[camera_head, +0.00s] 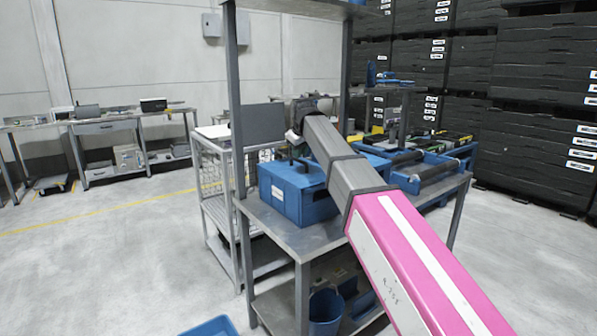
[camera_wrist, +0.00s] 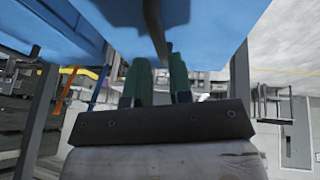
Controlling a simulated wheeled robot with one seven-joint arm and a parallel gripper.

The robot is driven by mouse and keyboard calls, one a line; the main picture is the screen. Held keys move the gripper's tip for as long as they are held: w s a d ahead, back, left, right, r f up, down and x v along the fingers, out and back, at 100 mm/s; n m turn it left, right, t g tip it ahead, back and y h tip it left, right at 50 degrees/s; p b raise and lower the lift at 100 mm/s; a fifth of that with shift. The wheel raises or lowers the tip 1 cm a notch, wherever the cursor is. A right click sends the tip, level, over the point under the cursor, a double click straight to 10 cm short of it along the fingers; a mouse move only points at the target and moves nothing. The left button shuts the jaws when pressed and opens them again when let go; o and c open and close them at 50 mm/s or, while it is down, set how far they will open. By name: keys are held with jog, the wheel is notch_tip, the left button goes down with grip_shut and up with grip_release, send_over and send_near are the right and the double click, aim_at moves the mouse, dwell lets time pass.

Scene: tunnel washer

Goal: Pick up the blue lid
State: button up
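The blue lid (camera_head: 342,162) lies on top of a blue box (camera_head: 298,196) on the metal workbench. In the wrist view the lid's blue surface (camera_wrist: 205,35) fills the top, with a dark handle (camera_wrist: 153,22) on it. My gripper (camera_wrist: 160,62) has two green fingers with a gap between them. The handle reaches toward this gap, between the fingertips or just beyond them; I cannot tell if they touch it. In the head view my arm hides part of the lid, and the fingers are small above it.
The workbench (camera_head: 293,238) has upright posts (camera_head: 238,110) close to my arm. A blue tray (camera_head: 440,180) with dark rollers lies right of the box. A wire cart (camera_head: 215,190) stands left. Blue bins are below.

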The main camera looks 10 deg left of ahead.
aim_at(299, 161)
jog(key=x, duration=0.5)
jog(key=shift+s+f, duration=0.1)
grip_shut()
